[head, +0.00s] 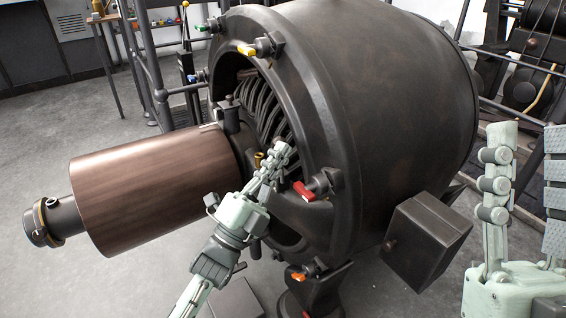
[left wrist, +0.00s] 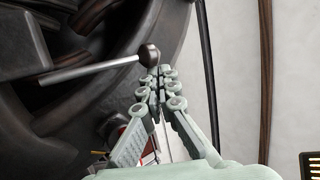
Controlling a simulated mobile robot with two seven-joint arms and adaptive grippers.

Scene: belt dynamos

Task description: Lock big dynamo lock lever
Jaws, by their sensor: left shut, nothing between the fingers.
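The big dynamo (head: 400,75) is a large dark drum with an open front and a copper-brown cylinder (head: 150,188) on its shaft. In the left wrist view, a metal lever (left wrist: 92,71) ends in a dark ball knob (left wrist: 149,55). The knob appears close to the fingertips of my left gripper (left wrist: 160,72); I cannot tell if they touch. The head view shows my left gripper (head: 277,156) shut and empty at the dynamo's open front; the ball-knob lever is not clear there. My right gripper (head: 527,140) is open and empty at the right edge.
A dark box (head: 428,240) juts from the dynamo's right side. Railings stand behind. Grey floor is clear at left.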

